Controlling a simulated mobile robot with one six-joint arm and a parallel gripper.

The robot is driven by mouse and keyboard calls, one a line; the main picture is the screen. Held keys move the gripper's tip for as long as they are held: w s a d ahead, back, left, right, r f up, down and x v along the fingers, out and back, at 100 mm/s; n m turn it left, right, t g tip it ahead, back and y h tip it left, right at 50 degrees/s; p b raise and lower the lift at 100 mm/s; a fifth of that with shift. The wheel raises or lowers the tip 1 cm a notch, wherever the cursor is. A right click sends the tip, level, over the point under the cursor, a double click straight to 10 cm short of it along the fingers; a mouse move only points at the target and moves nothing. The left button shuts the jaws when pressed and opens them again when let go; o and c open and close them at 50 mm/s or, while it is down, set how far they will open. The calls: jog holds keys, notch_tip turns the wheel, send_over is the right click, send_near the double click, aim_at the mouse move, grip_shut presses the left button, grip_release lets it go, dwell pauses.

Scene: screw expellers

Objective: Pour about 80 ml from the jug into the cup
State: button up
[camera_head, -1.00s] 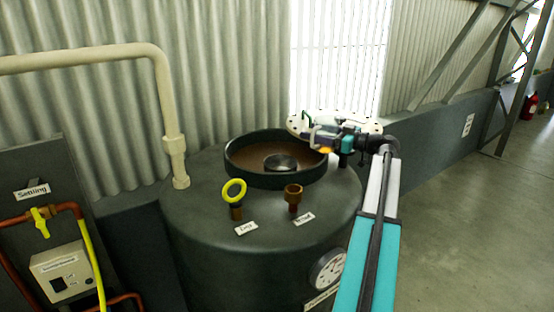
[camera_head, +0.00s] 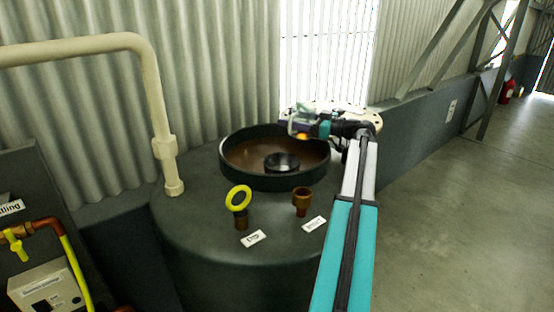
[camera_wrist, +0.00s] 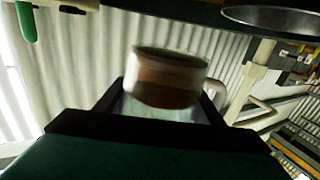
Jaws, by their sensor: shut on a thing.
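My gripper (camera_head: 304,126) is above the far right rim of the round basin on top of the dark tank. It is shut on the jug (camera_wrist: 168,85), a clear vessel with brown liquid, blurred in the wrist view between the dark jaws. In the head view the jug is small and mostly lost against the gripper. A dark round cup-like vessel (camera_head: 282,160) stands in the middle of the basin, below and left of my gripper. I cannot tell for sure that it is the cup. The gripper and jug are apart from it.
The basin (camera_head: 232,170) has a raised dark rim and a brown floor. A yellow ring fitting (camera_head: 238,197) and a brown fitting (camera_head: 302,201) stand on the tank's near top. A cream pipe (camera_head: 160,110) rises at left. Open floor (camera_head: 440,220) lies to the right.

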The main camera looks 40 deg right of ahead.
aim_at(289, 126)
jog(key=shift+w, duration=0.15)
jog(key=shift+a, duration=0.1)
dwell(0.3)
jog(key=a+n, duration=0.1)
jog(key=n, duration=0.2)
jog(key=a+f+n+g+h, duration=0.1)
jog(key=n, duration=0.2)
jog(key=a+n+h, duration=0.1)
jog(key=a+n, duration=0.1)
jog(key=n, duration=0.2)
jog(key=shift+s+f+g+b, duration=0.2)
jog(key=shift+g+b, duration=0.2)
dwell(0.5)
jog(key=shift+r+n+h+b, duration=0.2)
jog(key=shift+n+h+b, duration=0.7)
jog(key=shift+b, duration=2)
jog(key=shift+a+f+n, duration=0.2)
jog(key=shift+n, duration=0.6)
